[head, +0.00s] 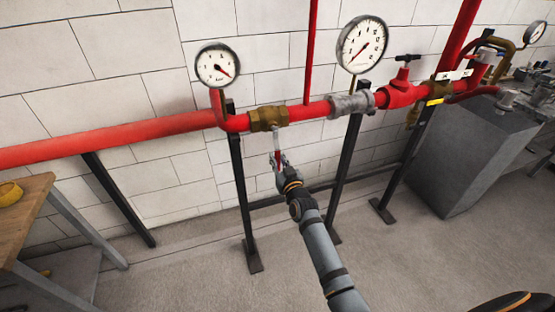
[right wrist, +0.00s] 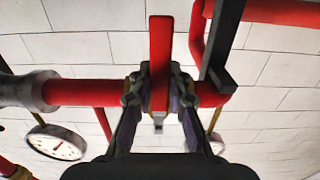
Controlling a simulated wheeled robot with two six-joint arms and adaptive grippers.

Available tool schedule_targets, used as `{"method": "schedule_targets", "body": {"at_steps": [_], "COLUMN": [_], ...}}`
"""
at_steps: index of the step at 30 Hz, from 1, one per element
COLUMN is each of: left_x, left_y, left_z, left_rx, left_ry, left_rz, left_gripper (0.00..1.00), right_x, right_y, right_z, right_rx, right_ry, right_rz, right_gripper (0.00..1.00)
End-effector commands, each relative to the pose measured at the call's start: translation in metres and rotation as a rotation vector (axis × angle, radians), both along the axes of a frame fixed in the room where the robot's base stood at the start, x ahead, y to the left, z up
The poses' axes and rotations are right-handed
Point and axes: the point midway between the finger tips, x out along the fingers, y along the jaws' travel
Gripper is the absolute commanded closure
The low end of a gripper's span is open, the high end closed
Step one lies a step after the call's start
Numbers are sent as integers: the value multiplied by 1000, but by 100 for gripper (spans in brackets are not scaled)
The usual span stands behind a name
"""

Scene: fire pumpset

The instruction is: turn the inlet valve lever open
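The inlet valve is a brass body (head: 268,118) on the red pipe, below the left gauge. Its lever hangs down from it, with a pale stem (head: 277,138) and a red grip. My right gripper (head: 280,163) is at the lower end of the lever. In the right wrist view the red lever grip (right wrist: 161,45) stands between the two fingers of my right gripper (right wrist: 160,88), which appear closed against its sides. The brass body is mostly hidden there behind the lever and fingers. My left gripper is not in view.
Two gauges (head: 217,65) (head: 361,45) stand above the red pipe (head: 120,138), close to the wall. Black support posts (head: 242,190) hold it up. A grey block (head: 470,150) stands at right, a wooden table (head: 25,210) at left. The floor between is open.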

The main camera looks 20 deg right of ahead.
Motion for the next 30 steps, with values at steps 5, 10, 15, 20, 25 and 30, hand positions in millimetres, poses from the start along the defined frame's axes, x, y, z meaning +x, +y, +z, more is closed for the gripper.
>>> {"method": "schedule_targets", "body": {"at_steps": [5, 10, 15, 20, 25, 30], "left_x": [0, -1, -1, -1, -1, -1], "left_y": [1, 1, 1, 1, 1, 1], "left_z": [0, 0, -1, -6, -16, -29], "left_rx": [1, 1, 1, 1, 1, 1], "left_ry": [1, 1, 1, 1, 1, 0], "left_rz": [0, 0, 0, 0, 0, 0], "left_gripper": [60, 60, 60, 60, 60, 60], "right_x": [0, 0, 0, 0, 0, 1], "right_y": [0, 0, -1, -5, -14, -28], "right_z": [0, 0, -1, -2, -2, 0], "right_rx": [0, 1, -5, -43, -139, -284], "right_ry": [0, 0, 0, -2, -6, -10], "right_rz": [0, 0, 0, 0, 0, 0], "right_gripper": [100, 100, 100, 100, 100, 100]}}
